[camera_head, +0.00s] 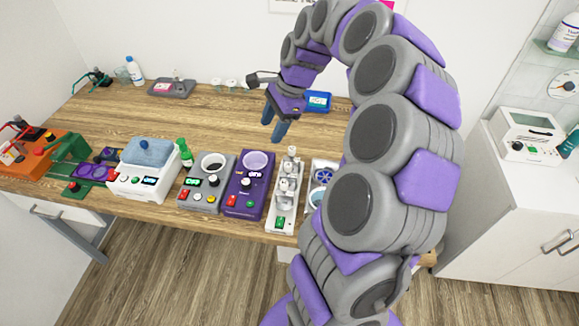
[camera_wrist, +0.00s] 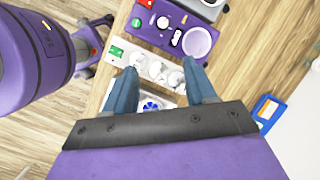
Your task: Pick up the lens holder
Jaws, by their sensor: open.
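No object is clearly recognisable as the lens holder. A small purple piece with round parts (camera_head: 93,172) lies at the left front of the wooden desk, too small to make out. A long white rack (camera_head: 284,208) with several pale upright pieces stands at the front edge; it also shows in the wrist view (camera_wrist: 115,61). A white unit with a blue wheel (camera_head: 322,176) is right of it, partly behind my arm. My gripper (camera_head: 275,124) is open and empty above the desk, behind the rack. In the wrist view its blue fingers (camera_wrist: 160,66) are spread, the rack's pieces visible beyond them.
The wooden desk (camera_head: 220,125) is bare in the middle. A purple device (camera_head: 236,204), a grey device (camera_head: 200,200) and a white blue-topped device (camera_head: 135,185) line its front. A green bottle (camera_head: 184,153) stands behind them. A blue box (camera_head: 318,102) is at the back.

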